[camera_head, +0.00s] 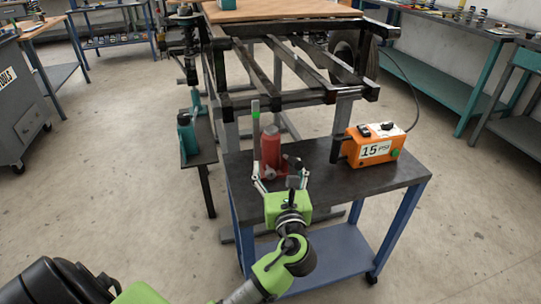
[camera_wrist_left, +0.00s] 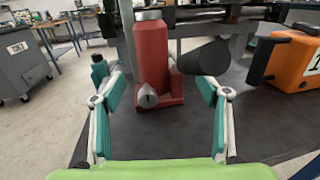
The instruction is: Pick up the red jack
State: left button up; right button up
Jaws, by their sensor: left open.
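The red jack (camera_head: 270,148) stands upright on the dark top of a small cart (camera_head: 340,182), near its left side. In the left wrist view the jack (camera_wrist_left: 152,55) is straight ahead, with a rounded grey metal part low on its front. My left gripper (camera_head: 277,181) is in front of the jack, on the near side. Its fingers are spread open with nothing between them. In the left wrist view the open fingers (camera_wrist_left: 161,92) lie to the left and right of the jack's lower front, and the jack appears beyond them. My right gripper is not in view.
An orange box reading 15 PSI (camera_head: 374,146) sits on the cart right of the jack. A dark metal frame (camera_head: 290,98) stands close behind. A narrow stand (camera_head: 203,150) with a teal item is left of the cart. The cart's front right top is clear.

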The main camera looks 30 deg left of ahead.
aim_at(276, 156)
pick_arm(q)
jog(key=b+x, duration=0.1)
jog(key=x, duration=0.4)
jog(key=shift+f, duration=0.15)
jog(key=shift+s, duration=0.1)
grip_shut()
jog(key=shift+r, duration=0.35)
jog(key=shift+a, duration=0.1)
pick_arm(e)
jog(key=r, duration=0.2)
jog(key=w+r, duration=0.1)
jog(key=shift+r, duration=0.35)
